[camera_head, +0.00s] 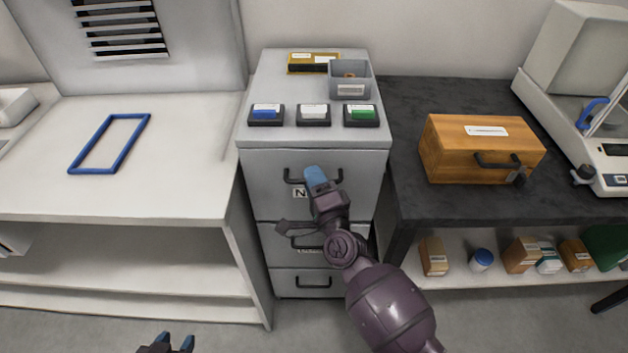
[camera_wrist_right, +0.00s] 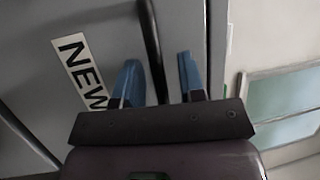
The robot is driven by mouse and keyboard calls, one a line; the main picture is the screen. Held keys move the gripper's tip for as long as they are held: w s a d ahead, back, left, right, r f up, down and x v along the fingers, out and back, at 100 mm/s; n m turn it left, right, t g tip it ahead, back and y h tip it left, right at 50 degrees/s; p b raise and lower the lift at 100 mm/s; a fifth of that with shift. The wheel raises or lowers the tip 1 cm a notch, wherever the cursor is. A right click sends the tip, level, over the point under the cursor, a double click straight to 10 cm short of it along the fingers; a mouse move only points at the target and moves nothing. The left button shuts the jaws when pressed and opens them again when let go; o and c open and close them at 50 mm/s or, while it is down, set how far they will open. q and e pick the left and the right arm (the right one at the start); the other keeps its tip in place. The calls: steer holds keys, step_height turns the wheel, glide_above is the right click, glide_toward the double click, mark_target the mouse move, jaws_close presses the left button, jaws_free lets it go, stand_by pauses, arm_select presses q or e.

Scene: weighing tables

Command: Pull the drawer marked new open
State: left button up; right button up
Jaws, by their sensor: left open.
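The drawer marked new (camera_head: 265,180) is the top drawer of the grey cabinet, and its front looks flush with the cabinet. It has a dark bar handle (camera_head: 290,178). Its label (camera_head: 299,193) is partly covered by my arm in the head view and reads NEW in the right wrist view (camera_wrist_right: 78,70). My right gripper (camera_head: 315,174) is at the handle. In the right wrist view its blue fingers (camera_wrist_right: 160,82) stand apart, with the handle bar (camera_wrist_right: 152,50) between them and gaps visible on either side. My left gripper (camera_head: 174,343) is open and empty at the bottom edge.
Two more drawers lie below, the middle one (camera_head: 270,240) partly hidden by my arm. Small trays (camera_head: 313,122) and a grey bin (camera_head: 350,88) stand on the cabinet. A wooden box (camera_head: 480,155) is on the dark table right; a blue frame (camera_head: 85,165) is on the left table.

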jaws_close()
arm_select(q)
steer(key=shift+w+d+r, duration=0.1)
steer(key=shift+w+r, duration=0.1)
steer(key=shift+w, duration=0.25)
arm_select(e)
steer(key=shift+s, duration=0.15)
